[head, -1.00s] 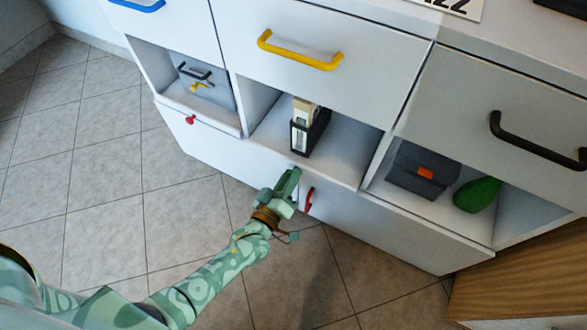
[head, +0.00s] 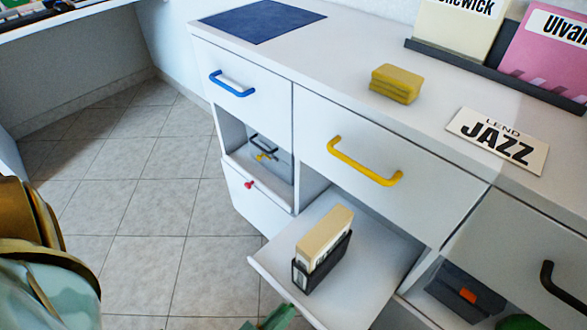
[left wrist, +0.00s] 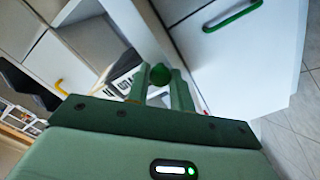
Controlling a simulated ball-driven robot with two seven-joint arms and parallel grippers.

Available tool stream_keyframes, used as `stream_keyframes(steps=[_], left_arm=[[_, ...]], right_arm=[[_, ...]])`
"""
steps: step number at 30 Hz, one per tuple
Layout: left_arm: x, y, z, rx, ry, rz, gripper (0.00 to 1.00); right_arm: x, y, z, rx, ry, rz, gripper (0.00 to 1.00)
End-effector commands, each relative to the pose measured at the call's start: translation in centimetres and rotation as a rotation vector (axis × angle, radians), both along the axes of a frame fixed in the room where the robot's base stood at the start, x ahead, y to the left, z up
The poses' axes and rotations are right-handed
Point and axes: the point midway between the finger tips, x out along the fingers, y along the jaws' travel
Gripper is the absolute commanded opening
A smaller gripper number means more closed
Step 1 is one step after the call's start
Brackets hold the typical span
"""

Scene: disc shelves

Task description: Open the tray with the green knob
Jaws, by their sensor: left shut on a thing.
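The tray (head: 355,215) is a white shelf board in the middle bay. It sticks out of the cabinet front and carries a black holder with beige covers (head: 322,245). The round green knob (left wrist: 158,76) sits between the two fingers of my left gripper (left wrist: 160,88) in the left wrist view, and the gripper is shut on it. In the head view only a bit of my left gripper (head: 268,320) shows at the bottom edge, below the tray's front. The knob is hidden there. My right gripper is not in view.
Drawers with a blue handle (head: 232,83) and a yellow handle (head: 365,163) are shut above the bays. A red knob (head: 249,184) is on the left. A grey box (head: 464,292) stands in the right bay. The tiled floor (head: 140,220) at left is clear.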

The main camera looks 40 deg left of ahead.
Motion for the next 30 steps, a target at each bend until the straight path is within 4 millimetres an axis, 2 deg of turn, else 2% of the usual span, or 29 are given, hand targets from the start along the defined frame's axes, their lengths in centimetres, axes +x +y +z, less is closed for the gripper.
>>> stream_keyframes(steps=[3,9,23,24,26,30], left_arm=[[-1.3,0.1,-0.1,0.002,0.004,0.0,0.0],[-2.4,0.1,-0.1,0.001,0.004,0.0,0.0],[-2.7,0.1,-0.1,0.001,0.004,0.0,0.0],[-2.7,0.1,-0.1,0.001,0.004,0.0,0.28],[-2.7,0.1,-0.1,0.001,0.004,0.0,0.45],[-2.7,0.1,-0.1,0.001,0.003,0.0,0.45]], right_arm=[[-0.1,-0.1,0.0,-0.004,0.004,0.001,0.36],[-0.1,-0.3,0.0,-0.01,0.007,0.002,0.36],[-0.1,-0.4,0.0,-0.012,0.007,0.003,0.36],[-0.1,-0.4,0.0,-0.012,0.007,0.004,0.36],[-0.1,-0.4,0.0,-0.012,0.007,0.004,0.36],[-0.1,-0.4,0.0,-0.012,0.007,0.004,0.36]])
